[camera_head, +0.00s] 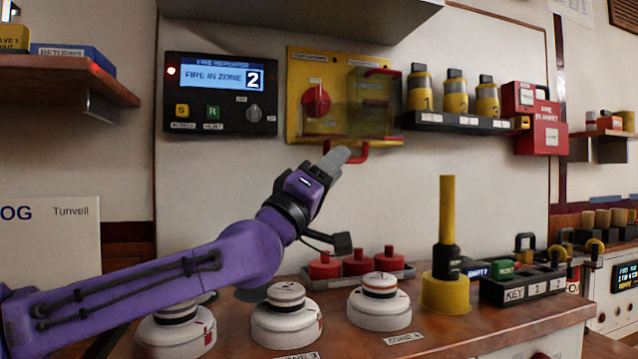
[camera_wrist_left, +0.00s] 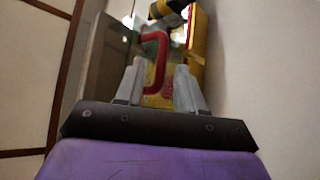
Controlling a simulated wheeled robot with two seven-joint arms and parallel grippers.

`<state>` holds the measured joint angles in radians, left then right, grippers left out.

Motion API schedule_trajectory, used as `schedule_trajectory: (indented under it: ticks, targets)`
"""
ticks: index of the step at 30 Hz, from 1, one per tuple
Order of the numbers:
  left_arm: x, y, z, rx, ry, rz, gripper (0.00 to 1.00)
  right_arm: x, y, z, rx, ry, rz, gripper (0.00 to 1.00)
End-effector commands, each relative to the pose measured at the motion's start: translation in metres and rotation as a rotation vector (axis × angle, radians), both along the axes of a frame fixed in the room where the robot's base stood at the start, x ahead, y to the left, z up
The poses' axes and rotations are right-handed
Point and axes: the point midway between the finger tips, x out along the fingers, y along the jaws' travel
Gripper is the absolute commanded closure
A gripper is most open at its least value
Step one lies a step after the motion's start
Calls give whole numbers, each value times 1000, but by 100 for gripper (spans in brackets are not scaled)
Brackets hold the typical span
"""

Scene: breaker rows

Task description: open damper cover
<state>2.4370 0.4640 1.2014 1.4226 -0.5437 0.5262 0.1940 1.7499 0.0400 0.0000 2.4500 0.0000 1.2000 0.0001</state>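A yellow panel (camera_head: 297,127) on the wall carries a round red knob (camera_head: 316,101) and a clear, greenish cover (camera_head: 372,103) over its right part. A red handle (camera_head: 361,153) shows at its lower edge. My left gripper (camera_head: 336,160) is just below the panel, pointing up at the handle. In the left wrist view, my left gripper's two grey fingers (camera_wrist_left: 158,84) stand apart, with the red handle (camera_wrist_left: 157,62) between and beyond their tips. Contact cannot be told. My right gripper is not in view.
A display unit (camera_head: 220,95) is left of the panel. A shelf with several yellow cylinders (camera_head: 455,96) is to the right. Below, the wooden counter (camera_head: 440,332) holds white detectors (camera_head: 380,304) and a yellow post (camera_head: 446,210).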

Motion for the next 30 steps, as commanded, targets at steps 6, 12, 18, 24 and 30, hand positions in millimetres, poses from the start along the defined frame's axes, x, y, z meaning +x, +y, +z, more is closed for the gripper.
schedule_trajectory:
  ticks: [6,12,18,24,30]
  targets:
    - [-34,29,-30,-2,0,2,62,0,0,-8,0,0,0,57]
    - [-54,45,-47,-2,1,3,62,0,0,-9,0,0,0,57]
    - [-57,47,-50,-1,1,2,62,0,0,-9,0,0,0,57]
    - [-57,46,-50,-1,1,2,62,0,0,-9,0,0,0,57]
    - [-57,46,-49,-1,1,2,62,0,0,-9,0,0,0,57]
